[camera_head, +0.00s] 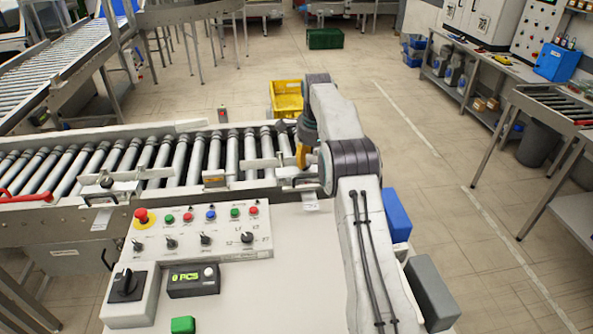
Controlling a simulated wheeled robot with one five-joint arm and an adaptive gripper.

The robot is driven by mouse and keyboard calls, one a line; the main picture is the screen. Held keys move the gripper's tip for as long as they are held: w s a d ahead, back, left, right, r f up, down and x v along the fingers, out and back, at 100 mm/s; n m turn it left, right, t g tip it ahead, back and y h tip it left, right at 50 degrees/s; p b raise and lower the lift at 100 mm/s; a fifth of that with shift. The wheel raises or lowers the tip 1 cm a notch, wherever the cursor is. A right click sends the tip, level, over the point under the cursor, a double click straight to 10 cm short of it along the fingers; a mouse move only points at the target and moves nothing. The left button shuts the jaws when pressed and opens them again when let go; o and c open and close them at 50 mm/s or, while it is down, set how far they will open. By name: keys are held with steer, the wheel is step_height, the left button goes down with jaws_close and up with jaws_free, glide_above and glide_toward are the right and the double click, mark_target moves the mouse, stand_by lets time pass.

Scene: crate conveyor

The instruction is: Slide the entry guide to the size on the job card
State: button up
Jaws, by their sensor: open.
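My gripper (301,158) is at the right end of the roller conveyor, partly hidden by my own arm; a yellow-orange part of it shows, pointing down. It is open, close above or beside a small metal bracket (291,172). I cannot tell whether they touch. A pale guide rail (262,163) stands along the rollers just left of the gripper. Another pale rail with a black knob (106,182) sits further left. I cannot tell which is the entry guide. Small white labels lie on the near frame, one below the bracket (310,206); no job card size is readable.
A control panel (200,232) with a red emergency button (143,217), coloured buttons and knobs stands in front of the conveyor (150,165). A small display (193,280) sits nearer. A yellow crate (287,98) is behind the conveyor. The floor to the right is open.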

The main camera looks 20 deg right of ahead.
mark_target(307, 177)
steer(key=shift+m, duration=0.5)
steer(key=shift+w+p+x, duration=0.15)
steer(key=shift+p+x, duration=0.05)
steer(key=shift+x, duration=1.4)
steer(key=shift+w+p+x, duration=0.15)
steer(key=shift+w+x, duration=0.05)
steer(key=shift+x, duration=1.45)
steer(key=shift+w+p+x, duration=0.15)
steer(key=shift+p+x, duration=0.05)
steer(key=shift+x, duration=1.4)
steer(key=shift+d+r, duration=0.1)
steer(key=shift+r, duration=0.05)
steer(key=c, duration=0.9)
steer(key=shift+s, duration=0.1)
